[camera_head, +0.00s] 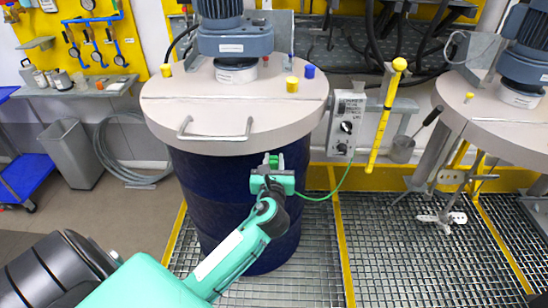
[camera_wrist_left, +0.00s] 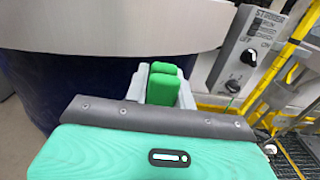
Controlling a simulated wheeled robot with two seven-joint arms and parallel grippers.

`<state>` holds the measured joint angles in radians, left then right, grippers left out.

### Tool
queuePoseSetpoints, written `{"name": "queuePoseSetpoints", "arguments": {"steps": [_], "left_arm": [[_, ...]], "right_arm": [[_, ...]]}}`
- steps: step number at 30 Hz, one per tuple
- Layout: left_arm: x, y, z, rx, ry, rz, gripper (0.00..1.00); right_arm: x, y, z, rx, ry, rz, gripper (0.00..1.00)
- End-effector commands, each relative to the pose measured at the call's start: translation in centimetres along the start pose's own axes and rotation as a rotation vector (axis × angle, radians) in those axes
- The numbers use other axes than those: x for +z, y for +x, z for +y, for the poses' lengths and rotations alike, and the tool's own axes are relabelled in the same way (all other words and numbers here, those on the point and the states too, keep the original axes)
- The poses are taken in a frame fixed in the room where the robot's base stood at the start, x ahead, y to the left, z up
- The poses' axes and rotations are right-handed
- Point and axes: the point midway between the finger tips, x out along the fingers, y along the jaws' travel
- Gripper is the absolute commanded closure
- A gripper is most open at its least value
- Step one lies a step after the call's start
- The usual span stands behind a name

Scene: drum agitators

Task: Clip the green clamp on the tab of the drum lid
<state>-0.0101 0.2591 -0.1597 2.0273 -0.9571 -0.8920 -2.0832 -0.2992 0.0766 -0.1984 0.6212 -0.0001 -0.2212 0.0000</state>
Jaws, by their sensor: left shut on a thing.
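The green clamp (camera_head: 273,160) is held between the grey fingers of my left gripper (camera_head: 272,164), just below the front right rim of the drum lid (camera_head: 240,117). In the left wrist view, the clamp (camera_wrist_left: 163,86) stands upright between the fingers, under the lid's edge (camera_wrist_left: 130,25). A small gap seems to show between clamp and rim, though contact is hard to judge. I cannot make out the lid's tab. A green cable (camera_head: 325,197) runs from the clamp area up to the control box. My right gripper is out of view.
The dark blue drum (camera_head: 205,210) stands right behind my left gripper. The grey control box (camera_head: 345,125) and a yellow post (camera_head: 385,118) stand to the right. A second lid (camera_head: 500,120) with an agitator is at the far right.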

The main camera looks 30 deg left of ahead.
Motion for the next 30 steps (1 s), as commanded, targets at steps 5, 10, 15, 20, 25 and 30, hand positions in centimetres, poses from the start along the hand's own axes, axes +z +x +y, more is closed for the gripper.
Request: {"name": "queuePoseSetpoints", "arguments": {"steps": [5, 10, 15, 20, 25, 30], "left_arm": [[0.2, -2.3, 0.0, -0.001, -0.002, 0.001, 0.98], [0.2, -4.4, 0.0, 0.000, -0.001, 0.002, 0.98], [0.1, -6.4, 0.0, -0.001, -0.001, 0.002, 0.98], [0.1, -8.3, 0.0, -0.001, -0.002, 0.001, 0.98], [0.1, -10.1, 0.0, 0.000, -0.001, 0.001, 0.98], [0.1, -10.6, 0.0, 0.000, -0.001, -0.001, 0.98]], "right_arm": [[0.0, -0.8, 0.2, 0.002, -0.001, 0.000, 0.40], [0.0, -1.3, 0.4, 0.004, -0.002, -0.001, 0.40], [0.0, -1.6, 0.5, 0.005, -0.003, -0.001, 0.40], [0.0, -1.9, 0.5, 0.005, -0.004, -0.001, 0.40], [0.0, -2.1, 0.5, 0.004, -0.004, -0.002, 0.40], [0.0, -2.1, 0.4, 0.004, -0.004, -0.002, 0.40]]}}
